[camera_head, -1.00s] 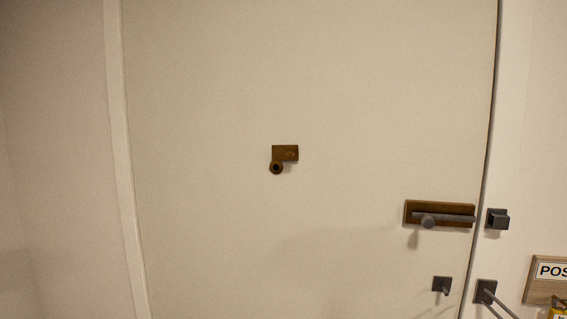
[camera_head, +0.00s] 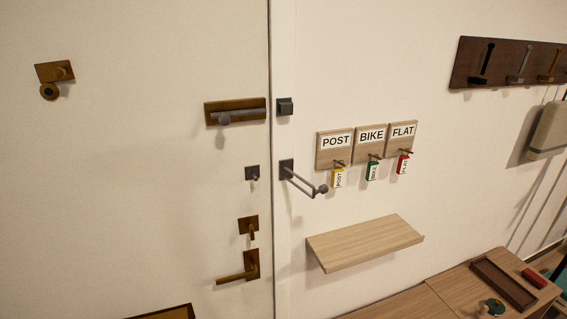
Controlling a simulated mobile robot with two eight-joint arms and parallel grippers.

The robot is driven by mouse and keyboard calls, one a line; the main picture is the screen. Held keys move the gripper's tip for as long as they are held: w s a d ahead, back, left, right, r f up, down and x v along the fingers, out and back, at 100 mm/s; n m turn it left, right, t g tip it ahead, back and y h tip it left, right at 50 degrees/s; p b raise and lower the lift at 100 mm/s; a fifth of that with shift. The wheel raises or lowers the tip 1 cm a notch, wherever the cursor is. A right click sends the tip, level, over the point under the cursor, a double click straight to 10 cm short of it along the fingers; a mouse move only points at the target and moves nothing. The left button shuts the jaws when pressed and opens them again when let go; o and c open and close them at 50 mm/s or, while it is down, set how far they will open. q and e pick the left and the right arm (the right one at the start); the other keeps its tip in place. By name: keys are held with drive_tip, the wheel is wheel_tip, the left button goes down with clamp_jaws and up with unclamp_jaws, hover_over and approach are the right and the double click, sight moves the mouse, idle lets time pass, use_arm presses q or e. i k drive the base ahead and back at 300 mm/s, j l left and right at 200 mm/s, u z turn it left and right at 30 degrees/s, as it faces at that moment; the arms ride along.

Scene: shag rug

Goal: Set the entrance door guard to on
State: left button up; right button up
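The pale entrance door (camera_head: 140,200) fills the left side of the head view and looks closed against its frame. A door guard (camera_head: 305,184) with a grey swing bar is mounted on the frame at the right of the door. Its bar points out to the right, away from the door, and ends in a round knob. A small dark catch with a stud (camera_head: 252,174) is on the door edge, level with the guard and apart from the bar. Neither of my grippers is in view.
A slide bolt (camera_head: 235,112) sits above the catch, with its keeper (camera_head: 285,106) on the frame. A thumb-turn (camera_head: 249,227) and a lever handle (camera_head: 240,270) are below. Labelled key hooks (camera_head: 371,142), a wooden shelf (camera_head: 365,242), a coat rack (camera_head: 505,62) and a bench (camera_head: 450,295) are to the right.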

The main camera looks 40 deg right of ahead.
sight(324, 189)
drive_tip(key=k+l, duration=0.1)
drive_tip(key=l, duration=0.3)
drive_tip(key=k+l, duration=0.15)
drive_tip(key=l, duration=0.25)
drive_tip(key=k+l, duration=0.1)
drive_tip(key=l, duration=0.3)
drive_tip(key=k+l, duration=0.15)
drive_tip(key=l, duration=0.25)
drive_tip(key=k+l+z, duration=0.1)
drive_tip(key=l, duration=0.3)
drive_tip(key=i+l+z, duration=0.1)
drive_tip(key=l, duration=0.35)
